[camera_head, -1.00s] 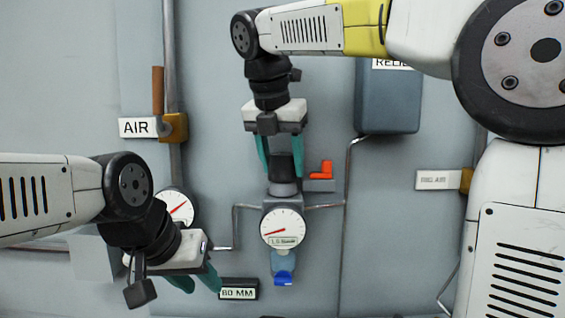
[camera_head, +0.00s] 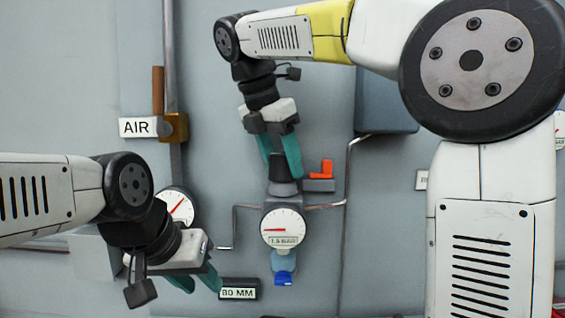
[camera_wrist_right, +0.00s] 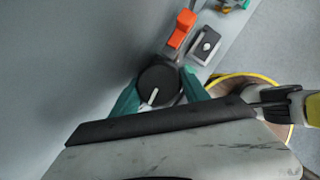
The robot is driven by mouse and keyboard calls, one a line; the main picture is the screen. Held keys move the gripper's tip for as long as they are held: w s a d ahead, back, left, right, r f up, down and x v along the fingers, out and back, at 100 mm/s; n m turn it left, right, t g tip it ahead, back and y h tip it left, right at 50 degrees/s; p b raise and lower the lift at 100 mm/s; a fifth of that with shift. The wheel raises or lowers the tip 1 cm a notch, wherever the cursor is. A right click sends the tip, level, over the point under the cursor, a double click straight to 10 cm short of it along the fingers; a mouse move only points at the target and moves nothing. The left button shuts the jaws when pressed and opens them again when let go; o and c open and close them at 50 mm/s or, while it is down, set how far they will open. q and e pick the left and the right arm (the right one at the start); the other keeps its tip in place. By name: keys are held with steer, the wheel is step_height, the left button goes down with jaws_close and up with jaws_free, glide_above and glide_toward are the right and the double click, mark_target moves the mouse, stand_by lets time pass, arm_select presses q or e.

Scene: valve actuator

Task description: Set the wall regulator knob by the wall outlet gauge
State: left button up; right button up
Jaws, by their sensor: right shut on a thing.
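The regulator's black knob (camera_head: 280,165) sits on top of the grey regulator body (camera_head: 283,188) on the wall. My right gripper (camera_head: 281,165) comes down from above, with its teal fingers shut on the knob's sides. In the right wrist view the round knob (camera_wrist_right: 158,85) with a white pointer line lies between the teal fingers. The outlet gauge (camera_head: 283,228) is below, a white dial with a red needle pointing left and a label that seems to read 1.5 BAR. My left gripper (camera_head: 196,283) is open and empty at the lower left, beside the 80 MM block.
An orange lever (camera_head: 321,169) sits just right of the knob. Another gauge (camera_head: 178,206) is behind my left arm. An AIR sign (camera_head: 138,127), a dark 80 MM block (camera_head: 238,289), a grey box (camera_head: 385,112) and thin pipes are on the wall.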

steer(key=o, duration=1.4)
steer(key=shift+c, duration=0.2)
